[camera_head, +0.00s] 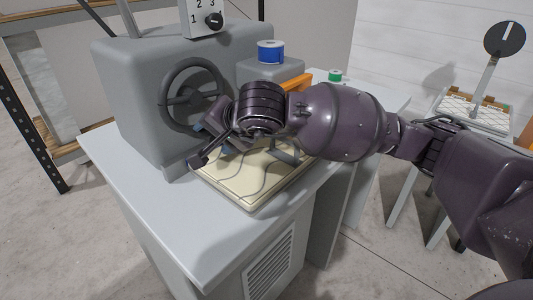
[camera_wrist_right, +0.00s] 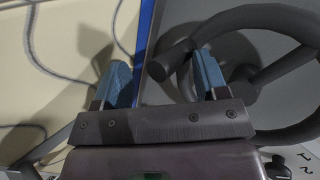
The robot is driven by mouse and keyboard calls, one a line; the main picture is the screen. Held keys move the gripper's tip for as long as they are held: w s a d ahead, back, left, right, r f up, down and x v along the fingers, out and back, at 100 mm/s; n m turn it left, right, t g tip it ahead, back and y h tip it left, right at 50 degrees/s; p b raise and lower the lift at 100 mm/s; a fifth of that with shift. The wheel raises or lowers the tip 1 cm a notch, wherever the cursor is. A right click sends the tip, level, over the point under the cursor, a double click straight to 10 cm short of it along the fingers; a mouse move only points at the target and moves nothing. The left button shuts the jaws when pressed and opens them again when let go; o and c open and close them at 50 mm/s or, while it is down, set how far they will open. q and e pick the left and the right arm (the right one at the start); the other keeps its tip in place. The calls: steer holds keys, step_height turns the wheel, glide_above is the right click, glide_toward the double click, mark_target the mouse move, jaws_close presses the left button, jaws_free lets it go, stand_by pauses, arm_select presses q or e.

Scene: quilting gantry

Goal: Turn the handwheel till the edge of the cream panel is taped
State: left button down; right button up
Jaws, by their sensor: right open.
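The dark grey handwheel (camera_head: 166,90) is on the front of the grey machine; its rim also shows in the right wrist view (camera_wrist_right: 262,14). The cream panel (camera_head: 245,192) lies flat on the machine table, with wavy grey lines on it; it fills the left of the right wrist view (camera_wrist_right: 50,45). A blue strip (camera_wrist_right: 148,35) runs beside the panel there. My right gripper (camera_head: 199,146) is open in front of the wheel's lower part. In the wrist view, a stubby wheel handle (camera_wrist_right: 172,62) lies between its blue-padded fingers (camera_wrist_right: 162,78); contact is unclear. My left gripper is out of view.
A numbered dial (camera_head: 214,20) tops the machine (camera_head: 130,75). A blue spool (camera_head: 271,52) and a small green spool (camera_head: 335,75) stand behind my arm. A side table at right bears a quilted piece (camera_head: 475,112) and a round gauge (camera_head: 504,39). The table's front left is clear.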

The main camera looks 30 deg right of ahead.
steer(key=shift+s+a+f, duration=0.15)
steer(key=shift+s+f, duration=0.3)
steer(key=shift+s, duration=0.25)
steer(key=shift+s+p, duration=0.3)
steer(key=shift+s, duration=0.1)
steer(key=shift+s+d+r+p, duration=0.2)
steer(key=shift+s+d, duration=0.3)
steer(key=shift+s, duration=0.3)
steer(key=shift+s+d+r+p, duration=0.15)
steer(key=shift+s+d, duration=0.3)
steer(key=shift+s, duration=0.35)
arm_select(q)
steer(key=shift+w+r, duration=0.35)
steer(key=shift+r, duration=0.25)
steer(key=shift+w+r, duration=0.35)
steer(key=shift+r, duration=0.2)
arm_select(e)
steer(key=shift+s+d, duration=0.25)
steer(key=shift+s, duration=0.35)
steer(key=shift+s+d, duration=0.2)
steer(key=shift+s, duration=0.35)
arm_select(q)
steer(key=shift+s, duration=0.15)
